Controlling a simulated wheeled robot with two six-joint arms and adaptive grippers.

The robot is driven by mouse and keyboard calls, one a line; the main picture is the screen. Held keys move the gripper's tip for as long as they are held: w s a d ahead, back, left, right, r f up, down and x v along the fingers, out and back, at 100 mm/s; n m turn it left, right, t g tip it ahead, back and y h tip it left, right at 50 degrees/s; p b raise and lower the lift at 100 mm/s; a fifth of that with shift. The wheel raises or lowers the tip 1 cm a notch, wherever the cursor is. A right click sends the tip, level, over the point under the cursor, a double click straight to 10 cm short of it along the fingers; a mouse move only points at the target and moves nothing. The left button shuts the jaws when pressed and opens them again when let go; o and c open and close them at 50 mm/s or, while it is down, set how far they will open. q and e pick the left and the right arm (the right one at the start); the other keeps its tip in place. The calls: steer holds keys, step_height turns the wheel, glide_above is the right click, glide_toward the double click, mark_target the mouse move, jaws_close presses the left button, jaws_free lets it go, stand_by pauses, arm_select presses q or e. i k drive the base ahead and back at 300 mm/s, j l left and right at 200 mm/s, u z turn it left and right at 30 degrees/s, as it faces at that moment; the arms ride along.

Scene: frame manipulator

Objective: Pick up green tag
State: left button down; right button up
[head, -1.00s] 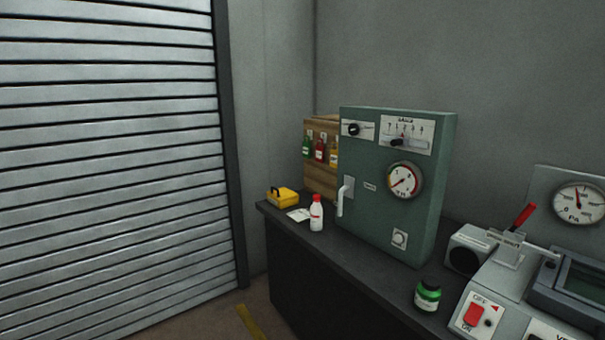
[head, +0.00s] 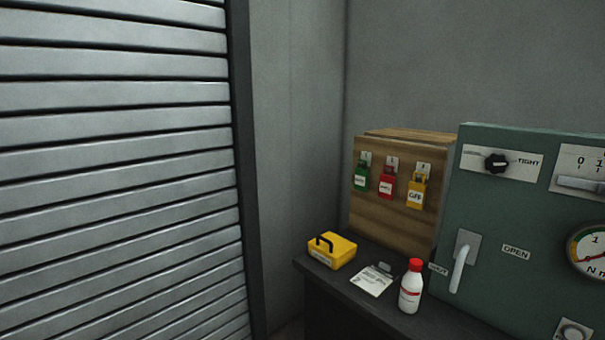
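The green tag (head: 361,177) hangs at the left of a row of three on the front of a wooden box (head: 393,221). A red tag (head: 387,184) hangs in the middle and a yellow tag (head: 416,192) at the right. Each has a small white label above it. Neither of my grippers shows in the head view, so I cannot see their state.
The box stands at the back of a dark bench (head: 331,285). In front are a yellow case (head: 332,251), a white paper (head: 371,281) and a white bottle with a red cap (head: 410,288). A green machine (head: 507,243) stands to the right. A slatted shutter (head: 115,170) fills the left.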

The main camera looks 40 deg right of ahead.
mark_target(361, 175)
steer(key=i+j+z, duration=0.15)
steer(key=i+z, duration=0.3)
steer(key=i, duration=0.15)
steer(key=i+j+z, duration=0.3)
steer(key=i+z, duration=0.15)
steer(key=i+j+z, duration=0.45)
steer(key=i+j, duration=0.1)
